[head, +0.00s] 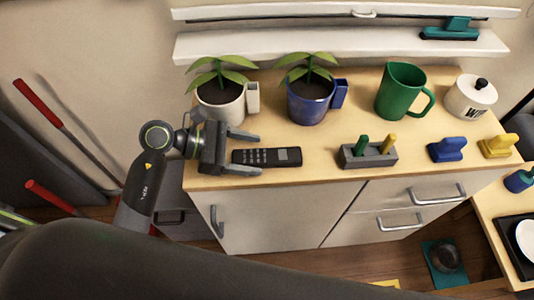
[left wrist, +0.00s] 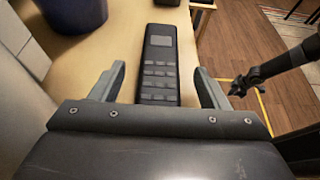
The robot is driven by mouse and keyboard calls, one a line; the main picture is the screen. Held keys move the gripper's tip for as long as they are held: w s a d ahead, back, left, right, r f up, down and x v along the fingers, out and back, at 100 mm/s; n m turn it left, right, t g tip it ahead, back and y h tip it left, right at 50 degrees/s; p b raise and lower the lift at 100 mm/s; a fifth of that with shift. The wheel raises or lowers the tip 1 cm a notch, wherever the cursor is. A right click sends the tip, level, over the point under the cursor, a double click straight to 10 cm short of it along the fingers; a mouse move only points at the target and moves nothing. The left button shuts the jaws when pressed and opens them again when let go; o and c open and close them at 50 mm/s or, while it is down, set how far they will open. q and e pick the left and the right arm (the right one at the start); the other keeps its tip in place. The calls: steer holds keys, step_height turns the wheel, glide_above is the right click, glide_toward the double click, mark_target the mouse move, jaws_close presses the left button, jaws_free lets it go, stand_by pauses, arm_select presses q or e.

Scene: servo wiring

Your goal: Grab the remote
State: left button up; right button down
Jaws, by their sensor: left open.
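The remote (head: 268,157) is black with grey buttons and lies flat on the wooden cabinet top, near its front edge. My left gripper (head: 252,154) is open at the remote's left end, with one finger behind and one in front of it. In the left wrist view the remote (left wrist: 159,65) points away from me, its button end between the two open fingers (left wrist: 160,88). There is a gap on both sides, and the gripper holds nothing.
A white potted plant (head: 221,103) and a blue potted plant (head: 308,101) stand behind the remote. A grey block (head: 368,155) with green and yellow pegs sits to its right. A green mug (head: 400,92) is further back. The cabinet's front edge is close.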

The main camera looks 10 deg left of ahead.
mark_target(267, 158)
arm_select(q)
steer(key=shift+x, duration=1.2)
steer(key=c, duration=1.1)
